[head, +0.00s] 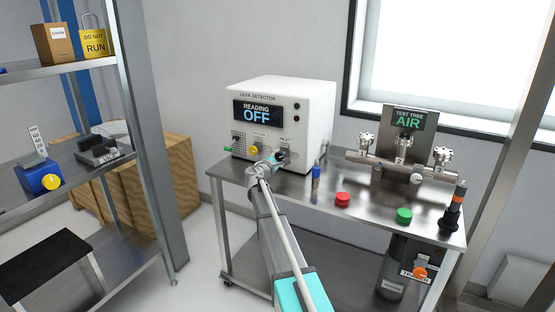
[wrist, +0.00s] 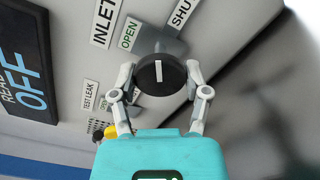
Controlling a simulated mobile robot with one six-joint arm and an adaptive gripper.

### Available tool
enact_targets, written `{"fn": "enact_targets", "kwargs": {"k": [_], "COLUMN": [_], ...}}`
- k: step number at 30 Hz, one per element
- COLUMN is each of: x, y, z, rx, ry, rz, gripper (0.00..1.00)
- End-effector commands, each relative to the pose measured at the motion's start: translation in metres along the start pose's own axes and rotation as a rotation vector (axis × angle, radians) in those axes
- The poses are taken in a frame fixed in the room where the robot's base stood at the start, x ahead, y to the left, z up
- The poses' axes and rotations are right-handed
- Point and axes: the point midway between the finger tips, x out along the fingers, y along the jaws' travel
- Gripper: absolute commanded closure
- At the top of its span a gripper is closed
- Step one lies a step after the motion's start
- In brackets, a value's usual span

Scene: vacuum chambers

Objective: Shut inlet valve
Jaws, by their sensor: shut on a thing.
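The white leak detector (head: 290,105) stands on the steel bench, its display reading "READING OFF". Its inlet valve knob (wrist: 161,76) is black and round with a white line. In the wrist view the line stands about upright, its upper end toward the space between the OPEN label (wrist: 130,33) and the SHUT label (wrist: 182,11). My gripper (wrist: 160,80) is shut on the knob, one finger on each side. In the head view my gripper (head: 278,161) is at the detector's lower right front and covers part of the knob.
The bench (head: 330,197) holds a red cap (head: 343,199), a green cap (head: 404,215) and a metal test tree (head: 402,160) marked AIR. A yellow knob (wrist: 111,131) is close to my left finger in the wrist view. Steel shelving (head: 70,69) stands left.

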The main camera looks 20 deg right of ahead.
Motion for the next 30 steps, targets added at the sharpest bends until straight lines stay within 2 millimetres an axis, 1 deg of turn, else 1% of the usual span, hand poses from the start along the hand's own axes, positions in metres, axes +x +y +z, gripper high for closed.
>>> {"fn": "enact_targets", "kwargs": {"k": [1, 9, 15, 22, 30], "x": [0.0028, 0.0029, 0.0029, 0.0029, 0.0028], "y": [-0.0002, 0.0001, 0.0002, 0.0003, 0.0003], "z": [0.0017, 0.002, 0.0021, 0.0022, 0.0022], "rx": [0.044, 0.287, 0.424, 0.508, 0.528], "ry": [-0.005, -0.006, -0.006, -0.006, -0.006], "rz": [-0.001, -0.001, -0.001, 0.0, 0.0], "gripper": [0.87, 0.87, 0.87, 0.87, 0.87]}}
